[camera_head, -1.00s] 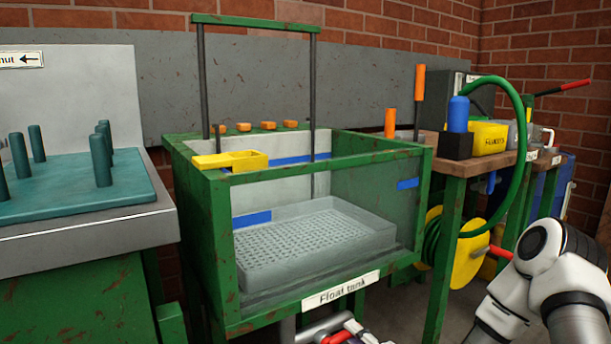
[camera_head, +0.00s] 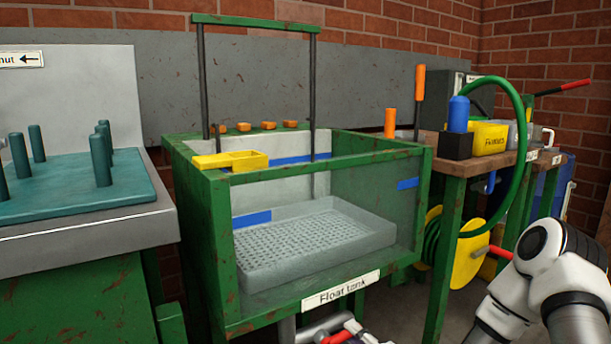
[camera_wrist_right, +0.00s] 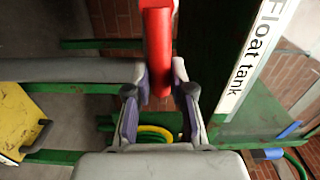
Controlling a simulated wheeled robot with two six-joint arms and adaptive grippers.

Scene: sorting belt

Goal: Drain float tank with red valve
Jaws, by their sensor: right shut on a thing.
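The float tank (camera_head: 205,250) is a green frame with clear walls and a white "Float tank" label in the head view. A grey perforated tray (camera_head: 380,236) lies inside it; I cannot clearly tell any water level. The red valve handle (camera_head: 338,338) shows at the bottom edge below the label. In the right wrist view the red handle (camera_wrist_right: 157,40) stands between the fingers of my right gripper (camera_wrist_right: 160,80), which is shut on it. In the head view only part of this gripper (camera_head: 352,330) shows, below the tank. My left gripper is not in view.
A yellow holder (camera_head: 230,160) sits on the tank rim. A bench (camera_head: 470,165) with a blue-topped bottle (camera_head: 458,115) and yellow bin (camera_head: 488,138) stands right, with a green hose (camera_head: 525,130) and yellow reel (camera_head: 465,262). A pegged teal table (camera_head: 75,200) stands left.

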